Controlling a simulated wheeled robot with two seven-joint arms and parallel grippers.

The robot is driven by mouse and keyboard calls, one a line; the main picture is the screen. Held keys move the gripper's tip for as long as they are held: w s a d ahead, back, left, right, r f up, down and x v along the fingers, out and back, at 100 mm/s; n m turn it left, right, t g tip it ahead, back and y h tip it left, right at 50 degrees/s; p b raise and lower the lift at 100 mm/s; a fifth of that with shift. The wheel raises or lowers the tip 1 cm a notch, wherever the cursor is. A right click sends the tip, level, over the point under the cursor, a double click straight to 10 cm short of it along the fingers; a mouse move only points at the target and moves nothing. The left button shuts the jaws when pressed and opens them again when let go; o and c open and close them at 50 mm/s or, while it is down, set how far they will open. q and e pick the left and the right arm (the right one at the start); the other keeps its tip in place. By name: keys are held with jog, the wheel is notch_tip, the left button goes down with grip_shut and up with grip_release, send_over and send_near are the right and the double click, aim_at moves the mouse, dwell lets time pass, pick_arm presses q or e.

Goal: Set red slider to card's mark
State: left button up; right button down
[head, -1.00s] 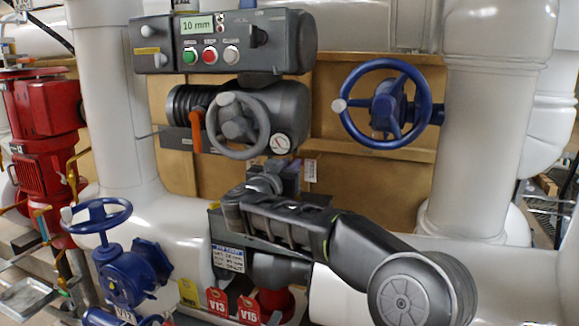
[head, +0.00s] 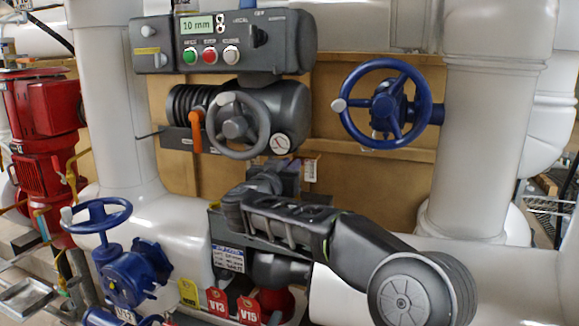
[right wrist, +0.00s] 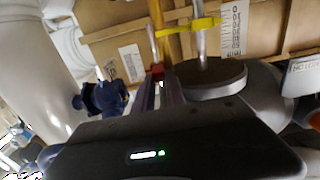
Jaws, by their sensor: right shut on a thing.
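The red slider (right wrist: 156,72) is a small red piece on a yellow rod in the right wrist view. My right gripper (right wrist: 163,88) is shut on it, its fingers hiding part of the piece. In the head view my right gripper (head: 282,178) is below the grey handwheel, and the slider is hidden there. A ruled scale (right wrist: 235,28) stands right of the rod. A white card with a blue header (head: 229,258) hangs below my right wrist; its writing is too small to read surely. My left gripper is not in view.
A grey control box (head: 222,42) with a 10 mm display and a grey handwheel (head: 238,124) sit above my right arm. A blue handwheel (head: 385,103) is at the right, another (head: 97,215) at lower left. Red V13 (head: 217,302) and V15 tags hang below.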

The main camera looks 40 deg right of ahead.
jog(key=shift+f+p, duration=0.45)
jog(key=shift+f, duration=0.05)
jog(key=c, duration=1.4)
grip_release()
jog(key=shift+o, duration=0.2)
jog(key=b+v, duration=0.1)
jog(key=v, duration=0.6)
jog(key=shift+s+a, duration=0.25)
jog(key=shift+a, duration=0.1)
